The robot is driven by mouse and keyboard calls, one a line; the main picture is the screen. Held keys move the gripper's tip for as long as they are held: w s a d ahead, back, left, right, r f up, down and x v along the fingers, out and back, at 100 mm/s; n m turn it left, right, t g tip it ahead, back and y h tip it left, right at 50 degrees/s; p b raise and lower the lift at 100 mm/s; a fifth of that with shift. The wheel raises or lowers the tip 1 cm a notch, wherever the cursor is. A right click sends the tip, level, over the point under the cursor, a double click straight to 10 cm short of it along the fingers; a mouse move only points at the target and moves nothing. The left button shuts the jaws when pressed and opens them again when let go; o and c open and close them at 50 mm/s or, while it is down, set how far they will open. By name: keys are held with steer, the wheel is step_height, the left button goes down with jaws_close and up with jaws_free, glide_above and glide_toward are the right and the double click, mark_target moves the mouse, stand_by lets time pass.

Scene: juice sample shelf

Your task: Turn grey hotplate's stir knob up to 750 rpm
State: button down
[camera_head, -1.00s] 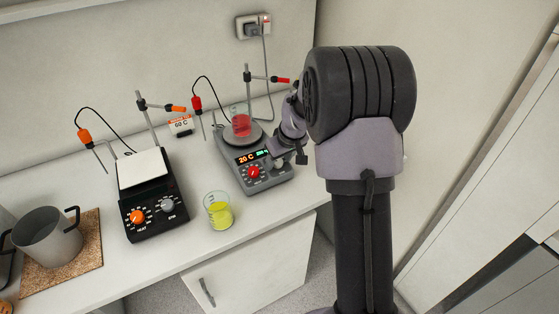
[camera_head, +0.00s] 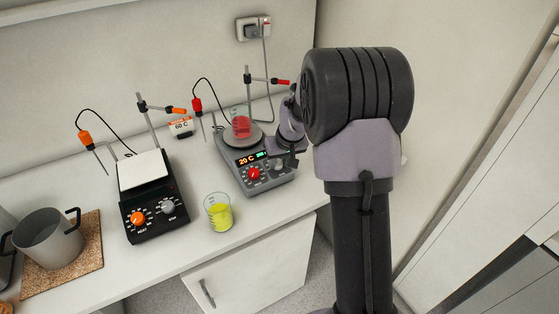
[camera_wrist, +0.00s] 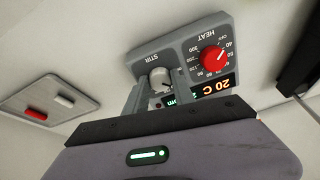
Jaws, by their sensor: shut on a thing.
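The grey hotplate (camera_head: 265,185) stands on the bench with a red heat knob (camera_head: 254,174) and a lit display (camera_head: 247,160) showing 20 C. A second, green reading beside it is too small to read. A beaker of red liquid (camera_head: 241,125) sits on its plate. The stir knob (camera_wrist: 160,79) is pale grey with a light pointer mark, under the STIR label in the wrist view. My gripper (camera_wrist: 158,92) is shut on this knob, one finger on each side. In the head view my gripper (camera_head: 280,161) partly hides the knob.
A black hotplate (camera_head: 152,205) with an orange knob stands to the left. A beaker of yellow liquid (camera_head: 219,212) stands near the bench's front edge, between the hotplates. A metal pot (camera_head: 48,240) sits on a cork mat. A wall socket (camera_head: 253,27) is behind.

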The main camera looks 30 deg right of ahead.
steer(key=m+p, duration=0.1)
steer(key=m, duration=0.3)
steer(key=shift+a, duration=0.1)
steer(key=m+p, duration=0.1)
steer(key=m, duration=0.3)
steer(key=shift+m+h, duration=0.3)
steer(key=shift+m, duration=0.3)
steer(key=c, duration=1.1)
jaws_free()
steer(key=shift+o, duration=0.2)
steer(key=p+v, duration=0.4)
steer(key=v, duration=1.3)
steer(key=shift+r, duration=0.25)
